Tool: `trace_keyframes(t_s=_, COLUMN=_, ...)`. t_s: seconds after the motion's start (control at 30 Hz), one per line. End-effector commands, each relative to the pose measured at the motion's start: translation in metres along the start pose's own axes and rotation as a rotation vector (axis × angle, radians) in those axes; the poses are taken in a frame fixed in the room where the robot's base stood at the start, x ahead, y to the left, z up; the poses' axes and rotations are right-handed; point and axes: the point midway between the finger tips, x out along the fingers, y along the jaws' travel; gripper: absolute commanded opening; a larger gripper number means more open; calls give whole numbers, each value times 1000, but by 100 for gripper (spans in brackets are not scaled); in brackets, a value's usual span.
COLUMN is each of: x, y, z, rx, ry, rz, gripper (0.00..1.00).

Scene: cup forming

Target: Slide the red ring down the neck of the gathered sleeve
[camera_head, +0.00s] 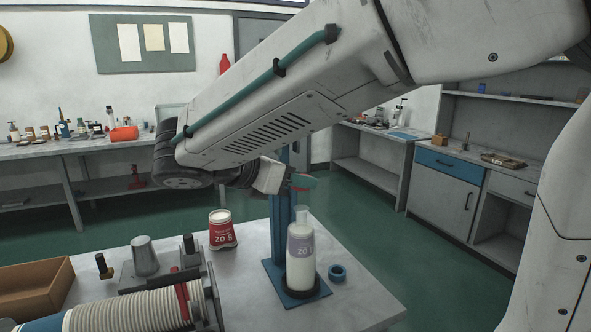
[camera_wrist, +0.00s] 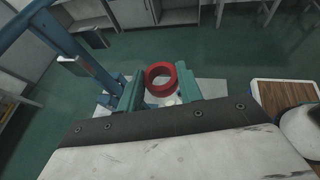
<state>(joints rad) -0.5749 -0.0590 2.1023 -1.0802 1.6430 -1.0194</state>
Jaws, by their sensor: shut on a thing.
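The red ring (camera_wrist: 150,88) is between the two teal fingers of my gripper (camera_wrist: 160,84) in the wrist view, with its hole facing up. In the head view my gripper (camera_head: 301,182) hangs above the sleeve, and only a little red of the ring shows. The sleeve (camera_head: 301,262) stands upright on a blue stand (camera_head: 281,295), white with a grey-purple printed band and a narrow pale neck (camera_head: 303,216) at the top. The ring appears apart from the neck, above it. Exact alignment cannot be told; in the wrist view the ring and fingers hide most of the sleeve.
A blue post rises just behind the sleeve. A small blue ring (camera_head: 337,273) lies to its right on the table (camera_head: 365,300). A red-and-white cup (camera_head: 222,230) stands to the left. A ribbed roll of cups (camera_head: 130,314) and a cardboard box (camera_head: 30,288) fill the front left.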

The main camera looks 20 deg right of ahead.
Motion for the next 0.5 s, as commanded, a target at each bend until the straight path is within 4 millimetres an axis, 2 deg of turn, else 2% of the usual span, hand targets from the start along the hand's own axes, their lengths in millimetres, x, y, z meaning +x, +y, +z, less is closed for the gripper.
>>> trace_keyframes(t_s=0.2, x=8, y=0, z=-20, rx=-2, ry=0, rz=1, gripper=15)
trace_keyframes(t_s=0.5, x=14, y=0, z=-36, rx=0, ry=1, rz=2, gripper=15)
